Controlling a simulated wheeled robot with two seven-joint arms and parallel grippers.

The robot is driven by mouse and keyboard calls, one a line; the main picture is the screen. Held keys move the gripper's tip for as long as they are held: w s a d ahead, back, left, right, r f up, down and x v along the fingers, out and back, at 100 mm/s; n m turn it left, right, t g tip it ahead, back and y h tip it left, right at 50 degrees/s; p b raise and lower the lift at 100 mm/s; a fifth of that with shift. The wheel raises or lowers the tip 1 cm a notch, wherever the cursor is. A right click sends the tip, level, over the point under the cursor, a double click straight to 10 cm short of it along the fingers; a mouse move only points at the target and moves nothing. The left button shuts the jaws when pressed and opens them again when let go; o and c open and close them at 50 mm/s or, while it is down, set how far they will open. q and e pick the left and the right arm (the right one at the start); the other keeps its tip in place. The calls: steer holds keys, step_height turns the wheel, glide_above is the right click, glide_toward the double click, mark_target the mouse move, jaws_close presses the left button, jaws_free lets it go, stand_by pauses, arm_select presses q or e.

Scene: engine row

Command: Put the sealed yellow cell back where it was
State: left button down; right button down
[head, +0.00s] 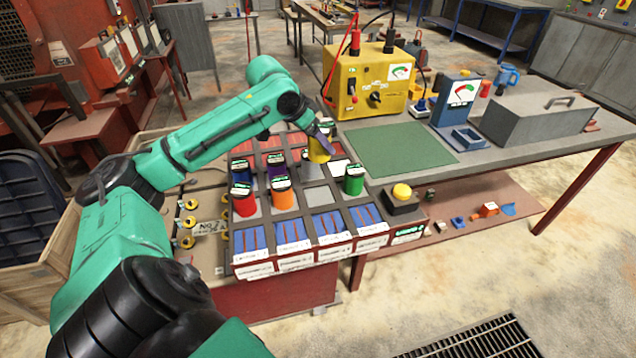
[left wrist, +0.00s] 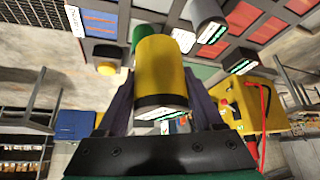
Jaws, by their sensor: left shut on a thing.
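My left gripper (head: 324,135) is shut on the yellow cell (head: 318,152), holding it over the rear part of the cell rack (head: 262,228). In the left wrist view the yellow cell (left wrist: 162,72), dark at its near end, sits between the two fingers (left wrist: 161,95). Red (head: 243,205), orange (head: 283,196), green (head: 354,182), blue (head: 241,173) and purple (head: 277,171) cells stand in the rack. A grey cell (head: 308,169) shows just below the yellow one. A grey square slot (head: 317,197) between orange and green is empty. My right gripper is not in view.
A yellow meter box (head: 372,82) with red and black leads stands behind the rack. A green mat (head: 400,150) lies clear to the right. A yellow button box (head: 402,195) sits at the rack's right. A grey toolbox (head: 535,120) stands farther right.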

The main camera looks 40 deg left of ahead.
arm_select(q)
step_height(320, 180, down, 14)
steer(key=shift+f+p, duration=0.1)
steer(key=shift+p, duration=0.2)
steer(key=shift+w+a, duration=0.1)
steer(key=shift+f, duration=0.1)
jaws_free()
